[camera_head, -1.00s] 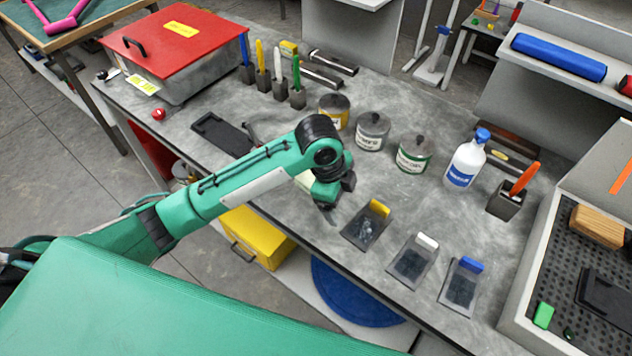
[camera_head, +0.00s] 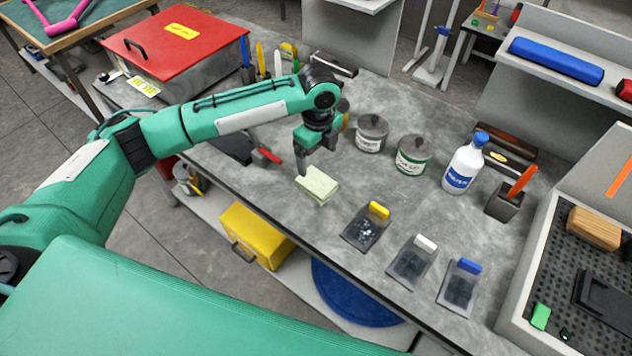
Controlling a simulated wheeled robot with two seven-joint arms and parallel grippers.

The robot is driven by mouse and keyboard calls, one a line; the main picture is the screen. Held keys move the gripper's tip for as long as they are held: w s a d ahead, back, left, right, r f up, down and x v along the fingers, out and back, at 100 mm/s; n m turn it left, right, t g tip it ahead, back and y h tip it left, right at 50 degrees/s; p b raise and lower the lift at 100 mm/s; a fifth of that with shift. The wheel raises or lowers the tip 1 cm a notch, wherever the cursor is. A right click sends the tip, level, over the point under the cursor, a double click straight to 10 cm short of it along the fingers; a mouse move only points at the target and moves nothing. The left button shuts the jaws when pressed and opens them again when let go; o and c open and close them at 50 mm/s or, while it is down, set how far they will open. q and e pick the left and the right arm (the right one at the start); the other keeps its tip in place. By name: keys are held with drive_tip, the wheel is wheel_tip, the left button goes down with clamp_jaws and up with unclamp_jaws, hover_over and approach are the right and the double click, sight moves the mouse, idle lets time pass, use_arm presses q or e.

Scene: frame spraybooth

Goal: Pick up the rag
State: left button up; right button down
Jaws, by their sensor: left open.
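The rag (camera_head: 320,185) is a pale yellow-green folded cloth lying flat on the grey workbench near its front edge. My left gripper (camera_head: 304,172) points down just above the rag's back left side. Its jaws are open and hold nothing; I cannot tell whether a finger touches the cloth. My right gripper is not in view.
Three trays with yellow, white and blue tabs lie right of the rag, the nearest being the yellow-tabbed tray (camera_head: 366,228). Behind stand tins (camera_head: 413,155) and a white bottle (camera_head: 465,163). A red-handled tool (camera_head: 268,155) lies left. Bench surface (camera_head: 345,185) beside the rag is clear.

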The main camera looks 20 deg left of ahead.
sight(316, 181)
use_arm(q)
wheel_tip(316, 181, down, 3)
drive_tip(key=shift+f, duration=0.1)
drive_tip(key=f+p, duration=0.1)
drive_tip(key=f, duration=0.2)
drive_tip(key=f+p, duration=0.1)
drive_tip(key=shift+s+a+f+p, duration=0.15)
drive_tip(key=shift+s+f+p, duration=0.15)
drive_tip(key=shift+s+p, duration=0.1)
drive_tip(key=shift+f, duration=0.35)
drive_tip(key=c, duration=1.1)
drive_tip(key=shift+o, duration=0.2)
drive_tip(key=shift+r, duration=0.1)
drive_tip(key=shift+r, duration=0.5)
wheel_tip(316, 181, up, 19)
drive_tip(key=b, duration=0.4)
